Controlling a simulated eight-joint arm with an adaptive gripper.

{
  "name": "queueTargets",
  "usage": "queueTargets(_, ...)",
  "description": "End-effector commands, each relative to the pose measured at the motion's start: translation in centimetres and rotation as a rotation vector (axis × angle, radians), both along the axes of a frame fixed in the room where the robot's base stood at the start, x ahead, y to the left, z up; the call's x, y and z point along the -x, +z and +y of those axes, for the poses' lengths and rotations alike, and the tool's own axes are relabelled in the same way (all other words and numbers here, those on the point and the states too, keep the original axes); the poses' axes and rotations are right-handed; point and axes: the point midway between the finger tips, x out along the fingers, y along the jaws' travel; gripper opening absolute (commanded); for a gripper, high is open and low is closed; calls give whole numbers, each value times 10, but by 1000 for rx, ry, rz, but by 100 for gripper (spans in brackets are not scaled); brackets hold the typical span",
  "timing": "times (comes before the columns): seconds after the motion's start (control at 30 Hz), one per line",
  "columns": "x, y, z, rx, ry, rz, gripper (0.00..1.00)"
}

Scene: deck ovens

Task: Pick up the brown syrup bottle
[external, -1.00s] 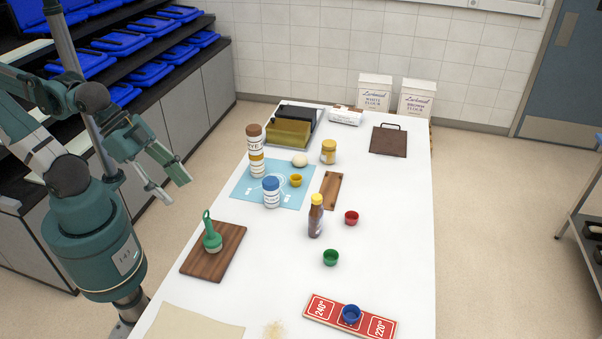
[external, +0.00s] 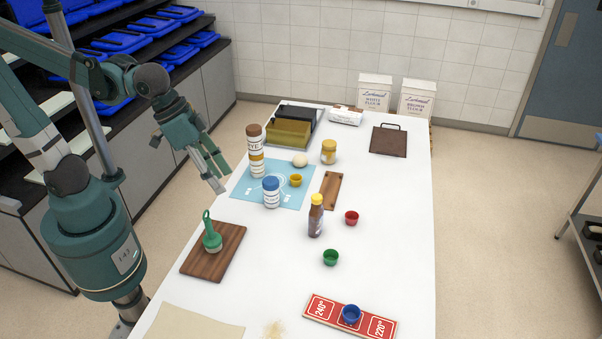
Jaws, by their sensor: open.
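The brown syrup bottle (external: 316,218) stands upright near the middle of the white table. It has a yellow cap and a pale label on its side. My gripper (external: 221,184) is open and empty, with its fingers pointing down and to the right. In the picture it is at the table's left edge, beside the blue mat and left of the bottle, well apart from it.
A red cup (external: 351,217) and a green cup (external: 331,257) stand close to the bottle. A wooden board (external: 226,252) holds a green-handled brush (external: 211,234).

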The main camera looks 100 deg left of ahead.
Motion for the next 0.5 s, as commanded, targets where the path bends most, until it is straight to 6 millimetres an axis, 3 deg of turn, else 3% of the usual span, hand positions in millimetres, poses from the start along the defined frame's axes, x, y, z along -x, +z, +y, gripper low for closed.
queueTargets(0.5,-70,-20,43,78,221,93,45)
